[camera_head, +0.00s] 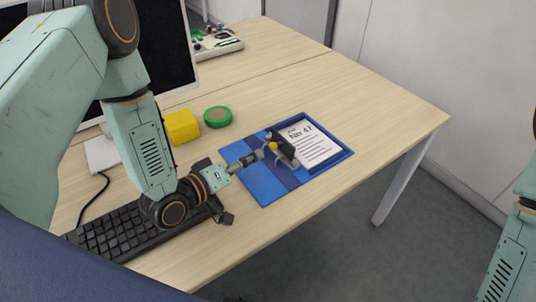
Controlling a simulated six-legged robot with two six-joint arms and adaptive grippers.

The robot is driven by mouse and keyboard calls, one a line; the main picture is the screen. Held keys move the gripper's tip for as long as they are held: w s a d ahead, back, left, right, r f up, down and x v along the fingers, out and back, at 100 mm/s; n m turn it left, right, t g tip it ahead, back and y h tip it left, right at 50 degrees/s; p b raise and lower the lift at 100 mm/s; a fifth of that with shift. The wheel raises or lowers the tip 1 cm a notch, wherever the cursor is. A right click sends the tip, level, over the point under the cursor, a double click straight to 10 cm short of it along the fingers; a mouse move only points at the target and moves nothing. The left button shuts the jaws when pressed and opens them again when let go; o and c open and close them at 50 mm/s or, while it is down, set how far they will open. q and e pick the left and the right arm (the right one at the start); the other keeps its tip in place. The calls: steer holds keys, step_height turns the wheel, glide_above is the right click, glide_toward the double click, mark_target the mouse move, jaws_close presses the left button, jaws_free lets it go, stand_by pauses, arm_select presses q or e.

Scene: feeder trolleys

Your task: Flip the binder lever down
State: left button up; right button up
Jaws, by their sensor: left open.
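An open blue binder (262,187) lies on the wooden desk, with a white printed sheet (318,148) in its right part. The lever mechanism (284,154) stands up near the binder's middle, dark with a small yellow part and a blue part at its upper end. My left gripper (245,186) is open at the binder's left edge, one finger reaching over the binder toward the lever. That fingertip is close to the lever; I cannot tell whether they touch. The other finger is nearer the desk's front edge. My right gripper is not in view; only part of my right arm shows at the right edge.
A black keyboard (110,236) lies under my left wrist. A yellow block (181,127) and a green tape roll (217,116) stand behind the binder. A monitor (170,50) is at the back left, a tray (214,44) farther back. The desk right of the binder is clear.

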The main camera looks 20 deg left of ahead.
mark_target(271, 148)
arm_select(q)
steer(key=shift+w+f, duration=0.15)
steer(key=shift+w, duration=0.1)
steer(key=b+x, duration=0.1)
steer(key=x, duration=0.5)
steer(key=shift+x, duration=0.85)
steer(key=shift+a, duration=0.15)
steer(key=shift+c, duration=0.2)
steer(key=shift+s, duration=0.1)
steer(key=shift+c, duration=0.8)
steer(key=c, duration=0.4)
jaws_close()
